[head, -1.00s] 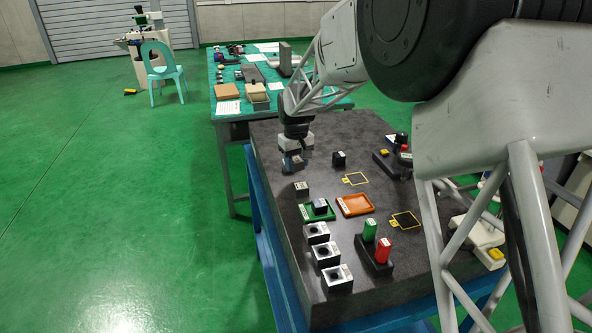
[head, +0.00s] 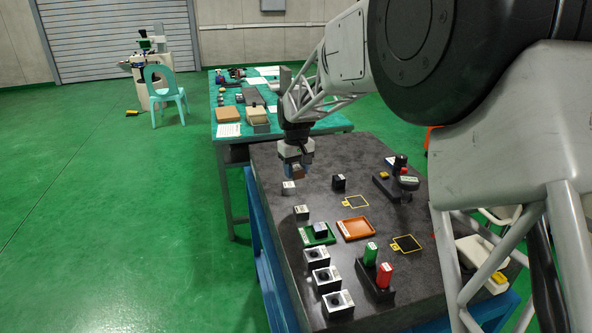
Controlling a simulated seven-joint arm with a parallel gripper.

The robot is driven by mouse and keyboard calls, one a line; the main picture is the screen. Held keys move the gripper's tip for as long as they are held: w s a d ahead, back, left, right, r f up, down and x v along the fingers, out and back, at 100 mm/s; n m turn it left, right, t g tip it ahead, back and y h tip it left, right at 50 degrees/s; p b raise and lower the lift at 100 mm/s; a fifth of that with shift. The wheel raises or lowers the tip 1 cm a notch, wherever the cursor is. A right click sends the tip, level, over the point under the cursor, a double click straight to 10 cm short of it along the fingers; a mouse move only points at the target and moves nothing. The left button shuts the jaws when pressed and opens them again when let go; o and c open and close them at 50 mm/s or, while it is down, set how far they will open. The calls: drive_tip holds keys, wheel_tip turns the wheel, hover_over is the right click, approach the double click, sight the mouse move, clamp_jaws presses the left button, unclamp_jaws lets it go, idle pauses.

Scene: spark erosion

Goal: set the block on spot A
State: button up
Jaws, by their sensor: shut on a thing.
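My gripper (head: 297,168) is above the far left part of the dark stone table. It is shut on a small block (head: 297,173) with a brownish face, mostly hidden by the fingers. The held block appears to be above the table top. Two dark square spots with yellow outlines lie on the table: a far one (head: 356,202) and a nearer one (head: 407,244). Both look empty. Their tags are too small to read, so I cannot tell which is spot A.
Small blocks stand below the gripper (head: 289,188), nearer (head: 301,212) and to its right (head: 338,182). Several holed blocks (head: 325,279) line the left edge. Green and red pieces (head: 384,275) stand in a holder.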

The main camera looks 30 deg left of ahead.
drive_tip(key=s+d+f, duration=0.1)
drive_tip(key=d, duration=0.7)
drive_tip(key=s+d+f+m, duration=0.1)
drive_tip(key=d+f, duration=0.1)
drive_tip(key=d, duration=0.6)
drive_tip(key=s+d+f+m, duration=0.1)
drive_tip(key=s+d, duration=0.1)
drive_tip(key=d, duration=0.6)
drive_tip(key=shift+d+f, duration=0.3)
drive_tip(key=shift+d, duration=0.05)
drive_tip(key=shift+w+a, duration=0.1)
drive_tip(key=shift+w, duration=0.05)
hover_over(357, 201)
drive_tip(key=shift+f, duration=0.75)
drive_tip(key=shift+f, duration=1.75)
drive_tip(key=shift+f, duration=0.15)
